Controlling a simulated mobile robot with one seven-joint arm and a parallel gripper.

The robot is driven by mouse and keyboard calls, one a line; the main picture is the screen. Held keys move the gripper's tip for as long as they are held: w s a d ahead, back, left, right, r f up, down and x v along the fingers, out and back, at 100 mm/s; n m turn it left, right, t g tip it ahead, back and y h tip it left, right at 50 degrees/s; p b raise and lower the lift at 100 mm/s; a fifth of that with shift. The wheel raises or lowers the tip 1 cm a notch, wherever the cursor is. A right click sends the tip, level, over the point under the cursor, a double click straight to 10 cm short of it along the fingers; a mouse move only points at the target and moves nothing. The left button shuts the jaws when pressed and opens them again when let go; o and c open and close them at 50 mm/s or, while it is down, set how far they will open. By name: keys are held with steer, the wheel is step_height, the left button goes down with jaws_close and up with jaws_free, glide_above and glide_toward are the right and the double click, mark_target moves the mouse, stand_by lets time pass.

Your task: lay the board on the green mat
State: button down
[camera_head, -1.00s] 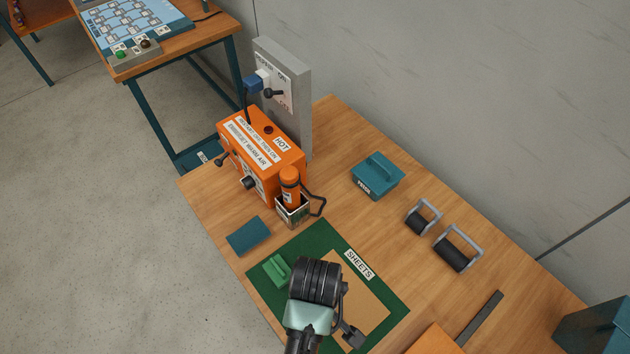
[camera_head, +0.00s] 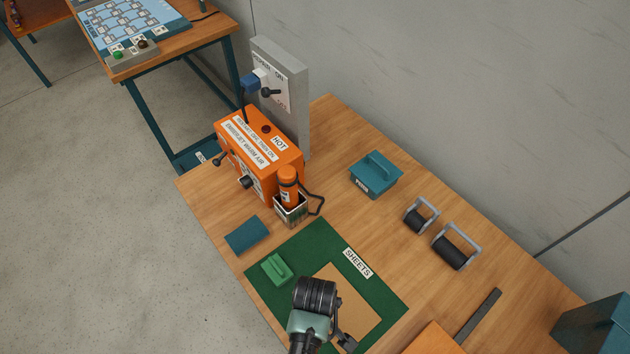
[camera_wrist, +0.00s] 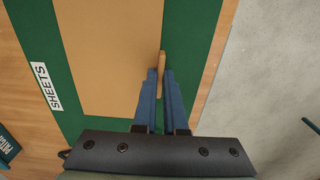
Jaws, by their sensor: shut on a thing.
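The tan board (camera_head: 350,297) is over the green mat (camera_head: 385,292), flat or nearly so; I cannot tell whether it touches the mat. In the wrist view my gripper (camera_wrist: 161,75) is shut on a narrow tan strip at the right edge of the board (camera_wrist: 105,60), seemingly part of it. The green mat (camera_wrist: 205,70) shows on both sides of the board there. In the head view my wrist hides the fingertips and the board's near left part.
A green handled block (camera_head: 276,268) sits on the mat's left part. A "SHEETS" label (camera_head: 357,263) marks its far edge.

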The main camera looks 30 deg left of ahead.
steer(key=c, duration=1)
jaws_free()
